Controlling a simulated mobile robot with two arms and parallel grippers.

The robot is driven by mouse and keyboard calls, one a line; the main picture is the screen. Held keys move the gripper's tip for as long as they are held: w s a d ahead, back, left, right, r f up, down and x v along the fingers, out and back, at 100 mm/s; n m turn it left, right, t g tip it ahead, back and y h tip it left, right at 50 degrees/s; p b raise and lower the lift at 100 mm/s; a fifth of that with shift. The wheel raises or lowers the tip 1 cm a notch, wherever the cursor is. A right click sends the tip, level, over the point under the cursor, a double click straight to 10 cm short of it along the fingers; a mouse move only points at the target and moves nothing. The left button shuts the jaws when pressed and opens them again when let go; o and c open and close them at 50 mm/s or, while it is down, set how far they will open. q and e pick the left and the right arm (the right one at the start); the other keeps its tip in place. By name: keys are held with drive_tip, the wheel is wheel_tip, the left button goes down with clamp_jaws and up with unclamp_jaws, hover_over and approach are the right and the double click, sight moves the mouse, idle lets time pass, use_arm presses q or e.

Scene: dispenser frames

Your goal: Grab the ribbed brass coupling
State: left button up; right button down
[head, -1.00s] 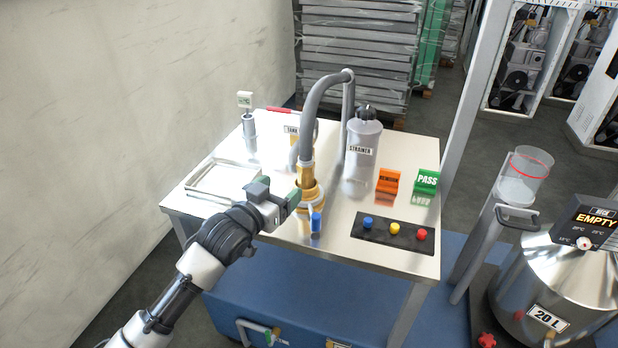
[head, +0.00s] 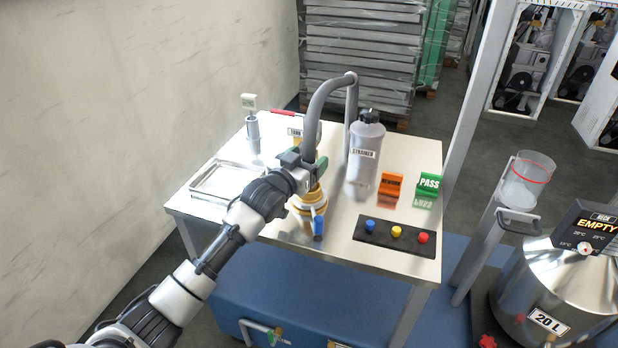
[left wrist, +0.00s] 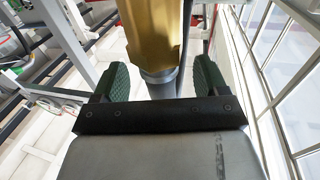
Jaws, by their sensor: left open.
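The brass coupling (left wrist: 154,30) shows large in the left wrist view, at the end of a grey hose (head: 314,110) that arches down over the steel table. In the head view it is mostly hidden behind my left gripper (head: 308,164). The gripper is open at the hose's lower end, above a yellow-brass fitting (head: 309,204) with a blue handle (head: 318,227). In the left wrist view the green finger pads stand on either side of a grey section adjoining the brass, with gaps visible. My right gripper is not in view.
A grey STRAINER bottle (head: 365,152) stands right of the hose. A shallow tray (head: 206,196) lies to the left. Orange and green PASS (head: 428,184) signs and a black button panel (head: 363,238) occupy the right side.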

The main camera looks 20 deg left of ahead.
use_arm(q)
drive_tip(key=shift+w+d, duration=0.15)
drive_tip(key=shift+w, duration=0.25)
clamp_jaws()
drive_tip(key=shift+r, duration=0.1)
